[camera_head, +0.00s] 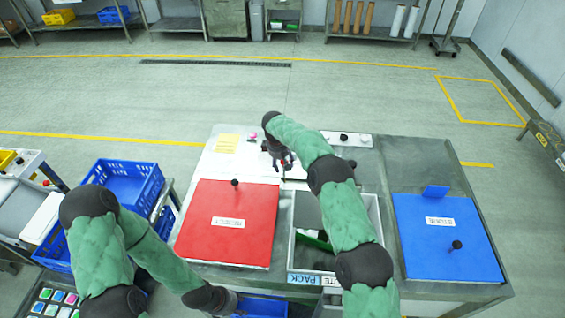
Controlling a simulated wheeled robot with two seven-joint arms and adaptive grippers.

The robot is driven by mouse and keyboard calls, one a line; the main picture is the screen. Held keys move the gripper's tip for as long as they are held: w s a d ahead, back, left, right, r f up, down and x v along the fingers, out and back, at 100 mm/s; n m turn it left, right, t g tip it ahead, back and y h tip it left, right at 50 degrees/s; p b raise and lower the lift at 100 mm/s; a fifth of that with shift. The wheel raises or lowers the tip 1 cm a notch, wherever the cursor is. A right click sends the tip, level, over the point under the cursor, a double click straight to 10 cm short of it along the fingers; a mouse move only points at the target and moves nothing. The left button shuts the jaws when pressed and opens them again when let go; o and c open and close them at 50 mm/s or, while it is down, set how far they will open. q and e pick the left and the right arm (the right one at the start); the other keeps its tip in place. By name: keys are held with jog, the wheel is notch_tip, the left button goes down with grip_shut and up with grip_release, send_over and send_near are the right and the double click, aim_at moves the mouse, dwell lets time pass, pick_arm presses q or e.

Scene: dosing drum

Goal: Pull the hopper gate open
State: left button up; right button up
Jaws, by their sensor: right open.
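I cannot clearly make out a hopper gate in the head view. My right gripper (281,163) is open and points down over the back of the worktable, above the white board (215,160). A small red part (287,167) shows right at its fingers; whether they touch it I cannot tell. A small pink knob (253,135) and a white strip with dark and white knobs (346,138) lie near it at the back. My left gripper (222,300) is low at the front, by the red lid's near edge; its fingers are not clear.
A red lid with a black knob (228,205) covers the left of the table, and a blue lid (448,235) the right. Between them is an open grey bin (294,222) labelled PACK, holding something green. Blue crates (125,185) stand at left. My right arm crosses the bin.

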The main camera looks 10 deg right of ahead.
jog(key=shift+d+r, duration=0.1)
jog(key=shift+r, duration=0.2)
notch_tip(320, 180, up, 11)
jog(key=s+a, duration=0.1)
jog(key=a, duration=0.1)
jog(key=shift+s, duration=0.25)
jog(key=shift+r, duration=0.15)
dwell(0.6)
